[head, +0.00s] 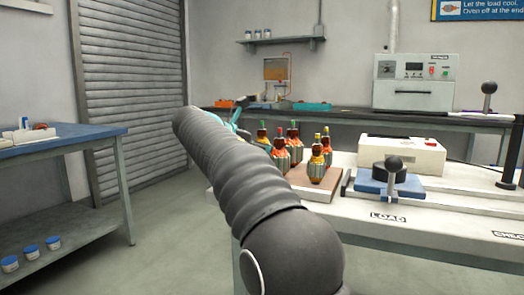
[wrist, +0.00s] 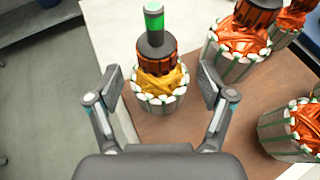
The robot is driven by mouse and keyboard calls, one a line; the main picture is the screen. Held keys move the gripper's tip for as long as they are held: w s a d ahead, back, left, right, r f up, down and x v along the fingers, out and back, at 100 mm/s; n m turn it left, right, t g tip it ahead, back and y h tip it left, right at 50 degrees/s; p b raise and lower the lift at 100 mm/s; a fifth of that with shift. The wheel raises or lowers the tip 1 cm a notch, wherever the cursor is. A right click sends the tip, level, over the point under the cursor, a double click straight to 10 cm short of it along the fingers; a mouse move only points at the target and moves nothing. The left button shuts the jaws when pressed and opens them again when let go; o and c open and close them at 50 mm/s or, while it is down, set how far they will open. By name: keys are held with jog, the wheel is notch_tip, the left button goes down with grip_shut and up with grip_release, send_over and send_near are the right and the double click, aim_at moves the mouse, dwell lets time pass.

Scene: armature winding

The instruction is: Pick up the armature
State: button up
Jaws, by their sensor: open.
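In the wrist view, an armature (wrist: 160,82) with a green-tipped shaft, a dark collar, a copper-brown commutator and yellow windings stands upright near a corner of a brown board (wrist: 195,122). My gripper (wrist: 161,84) is open, with one finger on each side of this armature; contact is not visible. More armatures with orange-red windings (wrist: 240,45) stand to the right. In the head view, several armatures (head: 317,160) stand on the brown board (head: 318,190), and my arm hides part of the group. A small teal part of my gripper (head: 236,118) shows behind the arm.
A blue fixture with a black knob (head: 388,180) and a cream box (head: 402,154) stand right of the board on the white table (head: 380,212). A blue-topped bench (head: 70,135) is at left. Open floor (head: 165,245) lies between.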

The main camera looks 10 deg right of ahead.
jog(key=shift+r, duration=0.1)
grip_shut()
